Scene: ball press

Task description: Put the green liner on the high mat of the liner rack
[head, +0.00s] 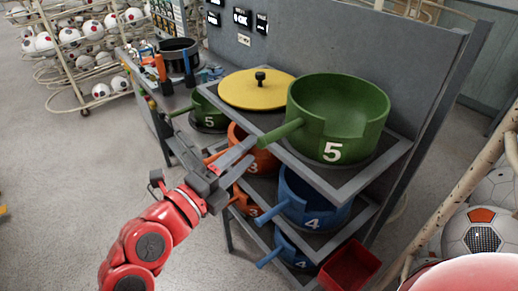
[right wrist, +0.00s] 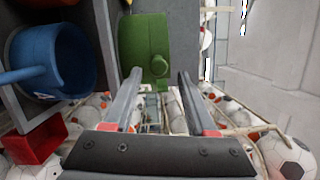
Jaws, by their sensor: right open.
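A large green liner (head: 338,115) marked 5 stands upright on the top shelf of the liner rack (head: 400,155). A dark surface shows around its base, and the mat under it is mostly hidden. Its handle points left, toward my right gripper (head: 213,142). That gripper is open and empty, left of the rack and apart from the handle. In the right wrist view the green liner (right wrist: 146,40) and its round handle end show ahead, between the open fingers. A second green liner (head: 205,112), also marked 5, is partly hidden behind the yellow lid. My left gripper is not in view.
The yellow lid (head: 256,89) lies left of the large green liner. Blue liners (head: 315,200) and orange liners (head: 254,152) fill lower shelves. A red bin (head: 350,265) is at the lower right. Ball racks (head: 85,50) stand at both sides.

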